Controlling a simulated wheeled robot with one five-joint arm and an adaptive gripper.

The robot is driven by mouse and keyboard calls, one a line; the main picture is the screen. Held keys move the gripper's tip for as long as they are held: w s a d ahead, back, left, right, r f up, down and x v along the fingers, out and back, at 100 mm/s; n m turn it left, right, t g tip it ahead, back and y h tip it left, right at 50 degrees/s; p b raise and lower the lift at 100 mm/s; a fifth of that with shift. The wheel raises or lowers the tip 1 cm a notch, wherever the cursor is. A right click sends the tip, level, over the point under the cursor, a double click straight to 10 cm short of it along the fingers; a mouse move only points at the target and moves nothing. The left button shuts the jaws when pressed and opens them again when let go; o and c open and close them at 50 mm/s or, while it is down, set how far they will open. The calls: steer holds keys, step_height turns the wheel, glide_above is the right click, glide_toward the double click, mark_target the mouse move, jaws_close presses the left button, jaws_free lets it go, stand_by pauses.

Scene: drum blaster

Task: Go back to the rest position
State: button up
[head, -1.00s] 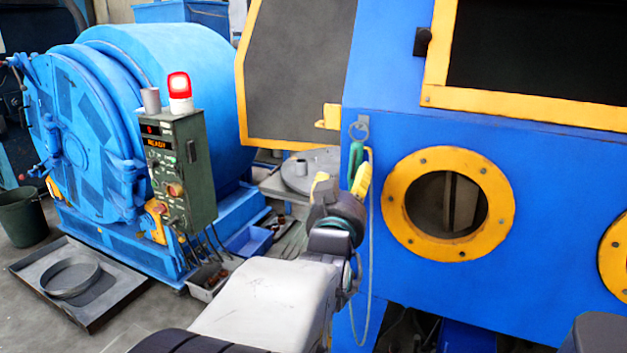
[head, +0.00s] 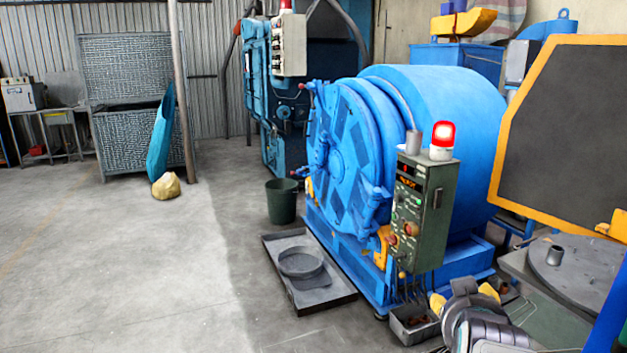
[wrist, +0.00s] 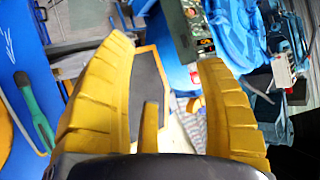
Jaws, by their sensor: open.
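My gripper (wrist: 165,75) is open and empty, with its two ribbed yellow fingers spread apart in the wrist view. In the head view, my gripper (head: 465,296) shows at the lower right, in front of the blue drum machine and low beside its control box; only bits of its yellow fingers are visible there. Nothing is between the fingers.
The blue drum machine (head: 440,100) with a green control box (head: 420,215) and lit red lamp (head: 443,134) stands right of centre. A tray (head: 330,297) with a ring lies before it. A dark bucket (head: 282,201) stands nearby.

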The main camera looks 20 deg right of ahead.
steer(key=a+n+g+y+p, duration=0.1)
steer(key=a+n+y+p, duration=0.35)
steer(key=a, duration=0.95)
steer(key=s+a+n+g+y+p, duration=0.3)
steer(key=s+a+n+g, duration=0.1)
steer(key=s+a, duration=0.4)
steer(key=shift+a+n+y+p, duration=0.35)
steer(key=shift+a+n, duration=0.3)
steer(key=shift+a, duration=0.2)
steer(key=shift+w, duration=0.1)
